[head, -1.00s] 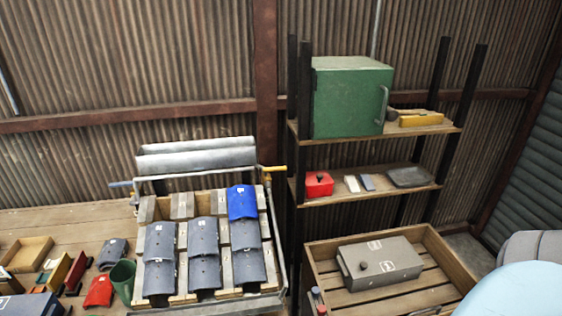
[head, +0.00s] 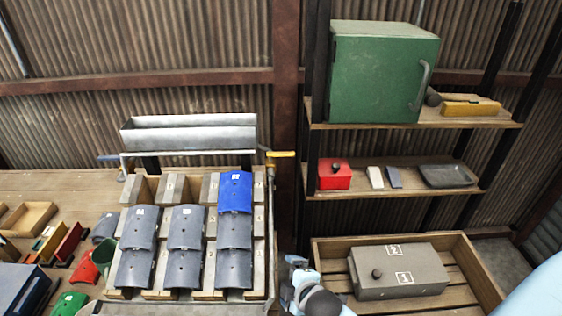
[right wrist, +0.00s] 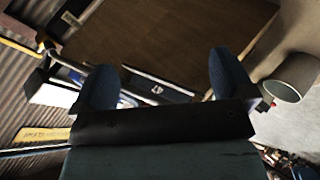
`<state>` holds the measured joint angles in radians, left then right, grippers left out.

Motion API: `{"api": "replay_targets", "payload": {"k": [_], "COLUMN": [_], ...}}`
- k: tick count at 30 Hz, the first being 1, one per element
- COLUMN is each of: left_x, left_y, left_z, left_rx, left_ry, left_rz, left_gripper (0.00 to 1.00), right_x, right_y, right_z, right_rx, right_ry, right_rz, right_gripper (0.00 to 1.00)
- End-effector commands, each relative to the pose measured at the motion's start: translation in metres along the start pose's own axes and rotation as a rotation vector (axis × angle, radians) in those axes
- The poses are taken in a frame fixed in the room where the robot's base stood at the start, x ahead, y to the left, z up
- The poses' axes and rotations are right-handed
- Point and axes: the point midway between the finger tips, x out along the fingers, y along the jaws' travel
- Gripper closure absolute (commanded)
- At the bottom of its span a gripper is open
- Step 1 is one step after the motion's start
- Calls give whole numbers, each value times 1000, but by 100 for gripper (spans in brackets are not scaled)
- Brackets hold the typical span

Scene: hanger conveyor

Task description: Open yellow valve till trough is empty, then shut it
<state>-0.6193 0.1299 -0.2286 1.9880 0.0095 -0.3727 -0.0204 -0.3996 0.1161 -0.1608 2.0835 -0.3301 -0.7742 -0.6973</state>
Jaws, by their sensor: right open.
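The grey metal trough (head: 190,132) stands at the back of the tile rack. I cannot make out whether water is in it. The yellow valve handle (head: 281,154) sticks out to the right at the trough's right end. My left gripper is out of view.
Grey tiles and one blue tile (head: 235,191) lie on the rack (head: 260,222). To the right are a shelf (head: 400,122) with a green cabinet (head: 383,72), a red box (head: 335,174), and a wooden crate (head: 480,278) holding a grey box (head: 398,271).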

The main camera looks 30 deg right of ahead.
Motion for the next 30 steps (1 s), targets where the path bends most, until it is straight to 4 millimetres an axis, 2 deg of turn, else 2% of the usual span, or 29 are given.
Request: {"api": "replay_targets", "payload": {"k": [1, 6, 9, 13, 16, 19, 26, 30], "left_x": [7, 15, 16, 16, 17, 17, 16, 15], "left_y": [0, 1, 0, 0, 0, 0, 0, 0], "left_z": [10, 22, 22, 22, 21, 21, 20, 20], "left_rx": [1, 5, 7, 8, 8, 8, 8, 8], "left_ry": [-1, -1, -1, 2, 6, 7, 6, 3], "left_rz": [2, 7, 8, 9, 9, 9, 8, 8], "left_gripper": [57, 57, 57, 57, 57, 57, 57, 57], "right_x": [14, 32, 40, 50, 54, 55, 69, 89], "right_y": [24, 104, 149, 194, 217, 230, 248, 266], "right_z": [1, 6, -2, -17, -25, -30, -30, -25], "right_rx": [-159, -714, -1039, -1408, -1596, -1706, -1755, -1754], "right_ry": [-47, -284, -422, -588, -691, -757, -787, -786], "right_rz": [61, 192, 254, 311, 323, 322, 321, 320], "right_gripper": [0, 0, 0, 0, 0, 0, 0, 0]}}
